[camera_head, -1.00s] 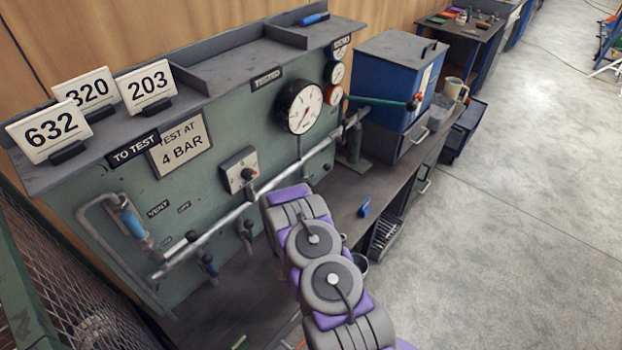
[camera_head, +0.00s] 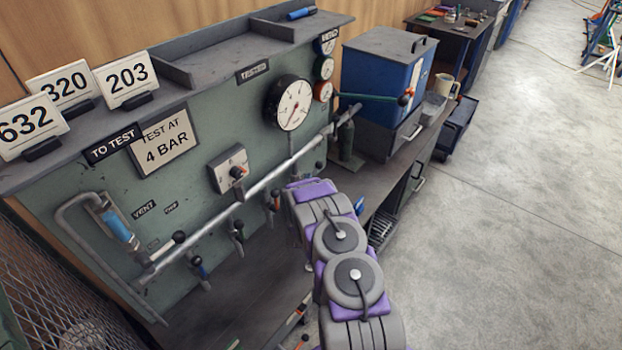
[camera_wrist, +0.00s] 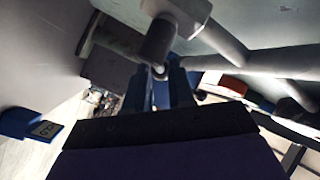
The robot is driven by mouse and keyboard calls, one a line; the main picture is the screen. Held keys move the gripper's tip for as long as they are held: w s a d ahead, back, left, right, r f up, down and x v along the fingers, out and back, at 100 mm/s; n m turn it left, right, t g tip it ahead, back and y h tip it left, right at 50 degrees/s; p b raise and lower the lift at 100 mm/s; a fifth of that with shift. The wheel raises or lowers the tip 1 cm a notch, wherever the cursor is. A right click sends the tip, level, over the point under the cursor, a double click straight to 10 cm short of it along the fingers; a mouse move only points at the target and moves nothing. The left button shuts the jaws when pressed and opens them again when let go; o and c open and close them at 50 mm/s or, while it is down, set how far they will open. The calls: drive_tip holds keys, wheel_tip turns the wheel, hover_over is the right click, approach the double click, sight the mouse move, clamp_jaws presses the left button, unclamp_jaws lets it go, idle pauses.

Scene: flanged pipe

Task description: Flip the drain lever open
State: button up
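The test panel (camera_head: 190,215) carries a long grey pipe (camera_head: 262,187) with several small hanging levers. One lever has a black knob (camera_head: 179,238), one has a blue part (camera_head: 197,268), one is dark (camera_head: 238,232), and one is orange (camera_head: 275,202) beside my arm's end. I cannot read which one is the drain lever. My gripper is hidden behind my arm in the head view. In the wrist view my gripper (camera_wrist: 161,80) shows two blue fingers with a gap between them. A grey cylindrical fitting (camera_wrist: 158,42) is in front of the fingertips; I cannot tell whether they touch.
A round gauge (camera_head: 294,103) and a switch box (camera_head: 231,170) are on the panel above the pipe. A green-handled lever (camera_head: 370,98) sticks out by the blue box (camera_head: 385,75). A blue-handled valve (camera_head: 117,225) is at left.

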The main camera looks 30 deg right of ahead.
drive_tip(key=x, duration=0.3)
drive_tip(key=shift+d+f+b, duration=0.25)
drive_tip(key=shift+d+b, duration=0.1)
drive_tip(key=shift+d, duration=0.15)
drive_tip(key=shift+w, duration=0.2)
drive_tip(key=shift+w+a+r, duration=0.2)
drive_tip(key=shift+a, duration=0.1)
drive_tip(key=shift+d, duration=0.2)
drive_tip(key=shift+c, duration=1.1)
clamp_jaws()
